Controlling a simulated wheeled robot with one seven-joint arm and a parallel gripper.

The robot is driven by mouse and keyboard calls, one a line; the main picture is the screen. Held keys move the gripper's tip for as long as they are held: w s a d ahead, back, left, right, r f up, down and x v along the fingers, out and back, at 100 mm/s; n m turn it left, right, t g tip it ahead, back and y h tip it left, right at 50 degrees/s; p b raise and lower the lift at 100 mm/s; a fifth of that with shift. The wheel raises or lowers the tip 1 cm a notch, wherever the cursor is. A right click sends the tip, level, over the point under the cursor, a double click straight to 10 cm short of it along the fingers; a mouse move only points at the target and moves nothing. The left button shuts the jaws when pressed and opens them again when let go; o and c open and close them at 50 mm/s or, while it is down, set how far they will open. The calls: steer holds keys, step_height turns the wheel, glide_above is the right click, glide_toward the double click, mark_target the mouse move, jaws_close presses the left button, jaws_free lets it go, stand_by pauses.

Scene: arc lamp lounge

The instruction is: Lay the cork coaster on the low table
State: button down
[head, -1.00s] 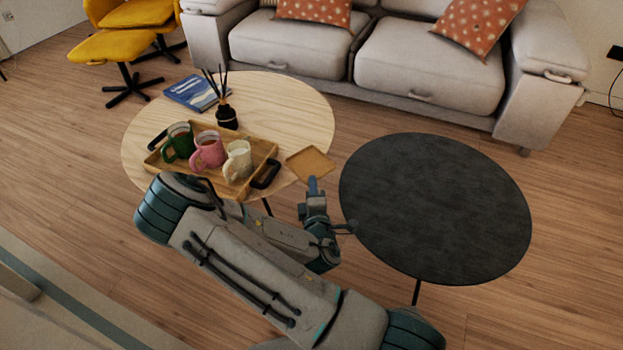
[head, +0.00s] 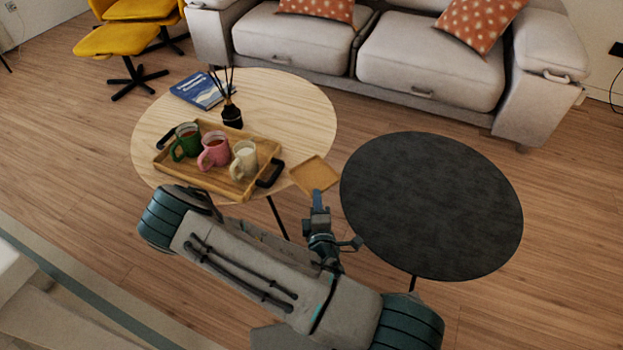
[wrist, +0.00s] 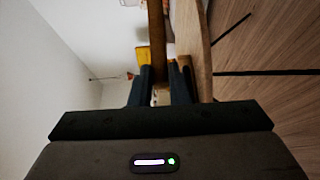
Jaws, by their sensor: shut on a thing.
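The cork coaster (head: 315,174) is a thin tan square. My gripper (head: 319,196) is shut on its near edge. In the head view the coaster overlaps the right edge of the round light-wood table (head: 285,105), left of the round black table (head: 430,205). In the wrist view the coaster (wrist: 156,45) shows edge-on between the fingers of my gripper (wrist: 161,85), with the wooden tabletop (wrist: 190,35) beside it. The coaster appears held off any surface; its exact height is unclear.
A wooden tray (head: 220,183) holds a green mug (head: 187,142), a pink mug (head: 214,150) and a cream mug (head: 244,160). A reed diffuser (head: 231,115) and a blue book (head: 198,92) stand behind. The black tabletop is bare. A sofa (head: 430,75) stands at the back.

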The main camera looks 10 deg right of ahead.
mark_target(313, 166)
steer(key=w+r+y, duration=0.1)
steer(key=w, duration=0.3)
steer(key=w+d+r+n, duration=0.1)
steer(key=w+r, duration=0.1)
steer(key=w, duration=0.2)
steer(key=w+r+y, duration=0.1)
steer(key=w, duration=0.3)
steer(key=shift+w+d+r+n+y, duration=0.2)
steer(key=shift+d+n+y, duration=0.05)
steer(key=shift+n+y, duration=0.05)
steer(key=s+r+p, duration=0.4)
steer(key=r+p, duration=0.6)
steer(key=p, duration=0.2)
steer(key=s+r+p, duration=0.5)
steer(key=r+p, duration=0.6)
steer(key=p, duration=0.1)
steer(key=shift+s+p, duration=0.15)
steer(key=shift+p, duration=0.2)
